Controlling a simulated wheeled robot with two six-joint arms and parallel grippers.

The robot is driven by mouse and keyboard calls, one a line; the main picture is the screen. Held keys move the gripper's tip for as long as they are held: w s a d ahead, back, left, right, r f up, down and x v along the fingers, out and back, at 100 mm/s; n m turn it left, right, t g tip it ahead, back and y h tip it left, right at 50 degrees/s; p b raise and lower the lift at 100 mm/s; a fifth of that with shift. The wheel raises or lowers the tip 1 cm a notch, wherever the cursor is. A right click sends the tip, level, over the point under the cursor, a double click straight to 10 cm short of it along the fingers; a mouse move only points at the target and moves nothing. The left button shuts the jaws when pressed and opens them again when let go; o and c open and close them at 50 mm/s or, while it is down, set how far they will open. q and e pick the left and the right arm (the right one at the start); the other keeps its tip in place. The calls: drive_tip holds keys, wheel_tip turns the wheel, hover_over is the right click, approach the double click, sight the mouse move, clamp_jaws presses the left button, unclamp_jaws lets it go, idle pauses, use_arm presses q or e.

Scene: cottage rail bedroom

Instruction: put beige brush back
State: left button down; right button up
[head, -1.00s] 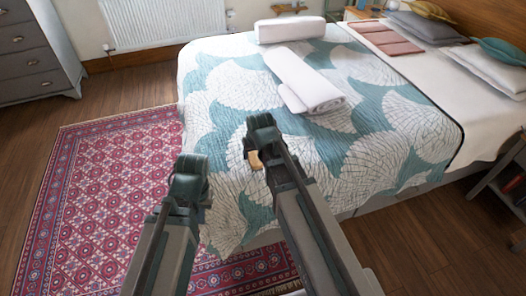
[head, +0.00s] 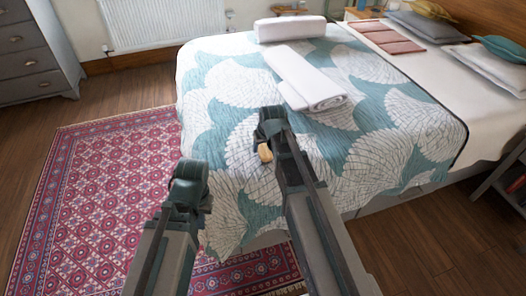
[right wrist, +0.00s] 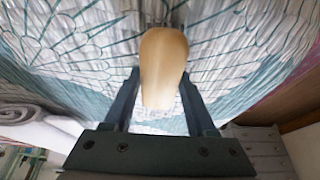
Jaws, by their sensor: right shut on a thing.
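The beige brush (head: 265,152) shows as a small tan piece at the tip of my right gripper (head: 272,130) in the head view. In the right wrist view the brush (right wrist: 163,65) is between the two fingers of my right gripper (right wrist: 160,95), which is shut on it. The brush is over the patterned bedspread in the head view; I cannot tell how far above it. My left gripper (head: 188,185) is left of it, in front of the bed's near corner and over the rug side; its fingertips are hidden, so its opening does not show.
The bed (head: 380,150) fills the middle and right, with a rolled white towel (head: 290,29) and a part-rolled white towel (head: 305,80) on it. A red patterned rug (head: 100,190) lies at left. A grey drawer chest (head: 30,50) stands at far left.

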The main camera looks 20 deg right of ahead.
drive_tip(key=shift+f, duration=0.2)
drive_tip(key=o, duration=1.3)
drive_tip(key=shift+r, duration=0.15)
